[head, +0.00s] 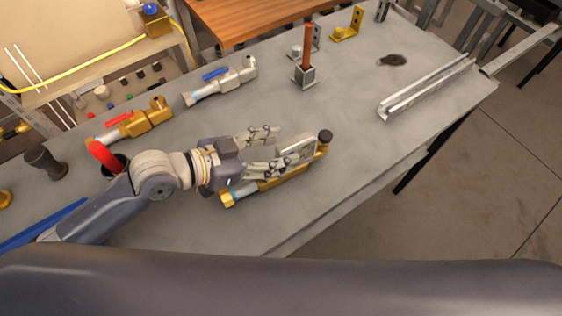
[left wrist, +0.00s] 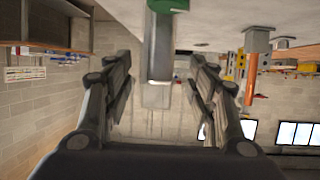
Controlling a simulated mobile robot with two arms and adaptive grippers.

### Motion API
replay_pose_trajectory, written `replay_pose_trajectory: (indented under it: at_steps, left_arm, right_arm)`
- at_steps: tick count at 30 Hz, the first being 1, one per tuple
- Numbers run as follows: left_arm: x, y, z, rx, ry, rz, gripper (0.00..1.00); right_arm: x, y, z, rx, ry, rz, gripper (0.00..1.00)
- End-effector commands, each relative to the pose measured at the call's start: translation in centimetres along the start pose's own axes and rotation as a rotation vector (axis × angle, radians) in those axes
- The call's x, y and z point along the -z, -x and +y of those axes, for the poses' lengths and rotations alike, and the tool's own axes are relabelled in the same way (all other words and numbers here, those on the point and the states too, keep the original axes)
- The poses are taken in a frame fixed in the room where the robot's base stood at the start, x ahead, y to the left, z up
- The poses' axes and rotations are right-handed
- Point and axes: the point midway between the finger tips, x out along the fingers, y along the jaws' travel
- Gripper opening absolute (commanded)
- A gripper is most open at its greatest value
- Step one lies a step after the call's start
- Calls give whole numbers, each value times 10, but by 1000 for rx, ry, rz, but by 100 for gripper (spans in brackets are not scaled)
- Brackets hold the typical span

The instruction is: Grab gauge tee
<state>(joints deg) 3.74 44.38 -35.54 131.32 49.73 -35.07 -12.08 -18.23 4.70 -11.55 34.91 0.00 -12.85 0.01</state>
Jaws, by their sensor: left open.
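My left gripper (head: 285,143) reaches in from the left, low over the grey workbench, with its fingers spread open. A brass fitting (head: 272,184) with a dark round cap (head: 325,136) lies along the lower finger; it looks like the gauge tee, but I cannot be sure. A pale grey block (head: 297,150) shows at its right part, by the fingertips. In the left wrist view, a grey upright piece (left wrist: 160,45) with a green end (left wrist: 168,5) stands between the open fingers (left wrist: 160,85). I cannot tell whether anything touches the fingers. My right gripper is out of view.
A red-handled brass valve (head: 145,120) and a blue-handled valve (head: 218,85) lie behind the gripper. A copper pipe in a square holder (head: 305,72) stands farther back. A metal channel (head: 425,88) lies at the right. The bench (head: 350,115) is clear right of the gripper.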

Motion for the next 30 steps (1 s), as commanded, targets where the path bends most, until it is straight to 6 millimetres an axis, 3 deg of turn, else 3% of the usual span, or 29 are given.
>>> replay_pose_trajectory:
  at_steps: [6, 9, 18, 26, 30]
  left_arm:
    - [2, -10, 1, 0, -1, 1, 52]
    - [3, -21, 3, -2, 3, 1, 52]
    - [0, -55, 5, 1, 0, 0, 52]
    - [-1, -58, 5, 1, -3, -1, 52]
    - [-1, -58, 5, 1, -2, -1, 25]
  right_arm:
    - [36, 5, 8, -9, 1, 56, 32]
    - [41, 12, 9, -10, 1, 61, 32]
    - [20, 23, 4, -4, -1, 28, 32]
    - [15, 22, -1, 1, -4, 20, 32]
    - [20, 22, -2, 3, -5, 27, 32]
